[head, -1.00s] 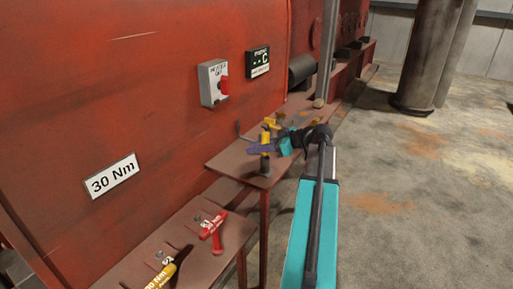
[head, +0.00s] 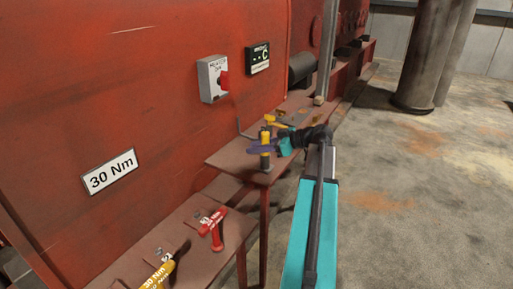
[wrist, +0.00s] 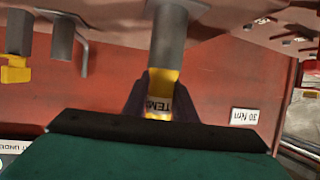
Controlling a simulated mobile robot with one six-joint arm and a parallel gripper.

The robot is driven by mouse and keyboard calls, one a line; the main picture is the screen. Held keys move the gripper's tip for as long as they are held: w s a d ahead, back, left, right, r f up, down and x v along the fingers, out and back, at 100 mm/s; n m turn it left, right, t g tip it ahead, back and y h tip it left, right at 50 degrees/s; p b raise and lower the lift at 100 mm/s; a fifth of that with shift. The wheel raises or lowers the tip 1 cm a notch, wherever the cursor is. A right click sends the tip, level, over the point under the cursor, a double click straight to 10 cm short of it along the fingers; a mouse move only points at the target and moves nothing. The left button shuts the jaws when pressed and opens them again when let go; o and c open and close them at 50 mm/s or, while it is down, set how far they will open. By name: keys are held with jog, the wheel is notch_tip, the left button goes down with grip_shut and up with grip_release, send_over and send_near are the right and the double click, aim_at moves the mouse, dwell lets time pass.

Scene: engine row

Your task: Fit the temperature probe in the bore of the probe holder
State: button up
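The temperature probe (wrist: 160,103), a yellow body with part of the lettering "TEM" showing, stands upright between the dark fingers of my gripper (wrist: 162,98). Both fingers appear to press on its sides.
A bent grey rod (wrist: 76,42) and another yellow-ended part (wrist: 15,70) are beside the grey cylinder. A red T-handle tool (head: 212,228) and a yellow 30 Nm tool (head: 158,276) are on the lower bench. A red wall with a switch box (head: 213,79) stands behind.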

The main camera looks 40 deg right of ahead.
jog(key=o, duration=0.4)
jog(key=shift+o, duration=0.2)
jog(key=shift+s, duration=0.15)
jog(key=v, duration=1.3)
jog(key=shift+s+d+r, duration=0.2)
jog(key=shift+s, duration=0.05)
dwell(0.4)
